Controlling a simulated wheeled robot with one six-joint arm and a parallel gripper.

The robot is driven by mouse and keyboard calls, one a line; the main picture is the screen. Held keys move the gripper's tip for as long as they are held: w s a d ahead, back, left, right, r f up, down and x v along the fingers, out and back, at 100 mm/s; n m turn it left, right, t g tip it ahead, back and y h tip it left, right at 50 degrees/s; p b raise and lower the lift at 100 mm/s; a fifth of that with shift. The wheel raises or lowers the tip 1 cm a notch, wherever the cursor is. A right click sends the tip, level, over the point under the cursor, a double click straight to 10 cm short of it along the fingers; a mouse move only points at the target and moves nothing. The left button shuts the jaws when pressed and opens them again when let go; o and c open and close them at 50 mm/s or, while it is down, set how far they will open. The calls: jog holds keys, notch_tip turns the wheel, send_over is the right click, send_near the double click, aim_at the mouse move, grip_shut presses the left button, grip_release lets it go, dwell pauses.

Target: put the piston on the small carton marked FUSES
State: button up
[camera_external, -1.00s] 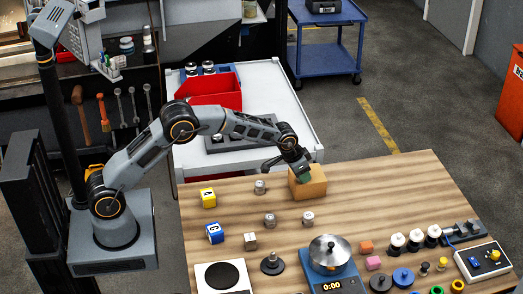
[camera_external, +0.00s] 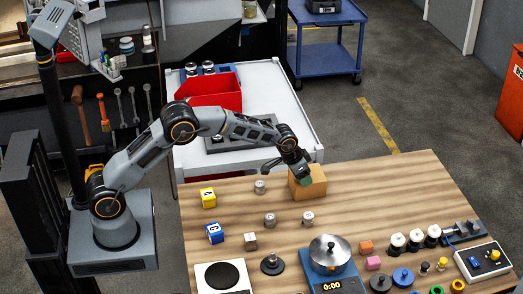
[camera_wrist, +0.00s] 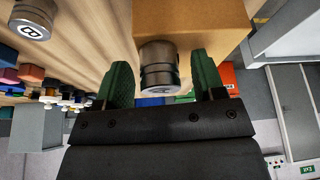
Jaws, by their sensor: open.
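An orange-brown carton (camera_external: 315,187) stands at the back edge of the wooden table. It also fills the upper part of the wrist view (camera_wrist: 215,18); no FUSES lettering is readable. My gripper (camera_external: 303,180) is at the carton's upper part. In the wrist view its green fingers (camera_wrist: 157,80) are open, one on each side of a grey metal piston (camera_wrist: 158,68), with a gap showing at least on the right. The piston is right against the carton in that view; I cannot tell exactly what it rests on. It is hidden in the external view.
Several small metal cylinders, one at the middle (camera_external: 270,219), and dice-like blocks (camera_external: 208,198) stand on the table (camera_external: 365,205). A white cart with a red bin (camera_external: 208,91) is behind. The table right of the carton is clear.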

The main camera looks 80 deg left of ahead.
jog(key=a+b+v, duration=0.1)
jog(key=b+v, duration=0.1)
jog(key=v, duration=1)
jog(key=s+d+r, duration=0.3)
jog(key=s, duration=0.5)
jog(key=s+d+r, duration=0.3)
jog(key=s+d, duration=0.1)
jog(key=s, duration=0.3)
jog(key=s+d+f+m, duration=0.1)
jog(key=s, duration=0.8)
jog(key=s+d+f, duration=0.2)
jog(key=s, duration=0.7)
jog(key=shift+f+m+h, duration=0.3)
jog(key=shift+m, duration=0.1)
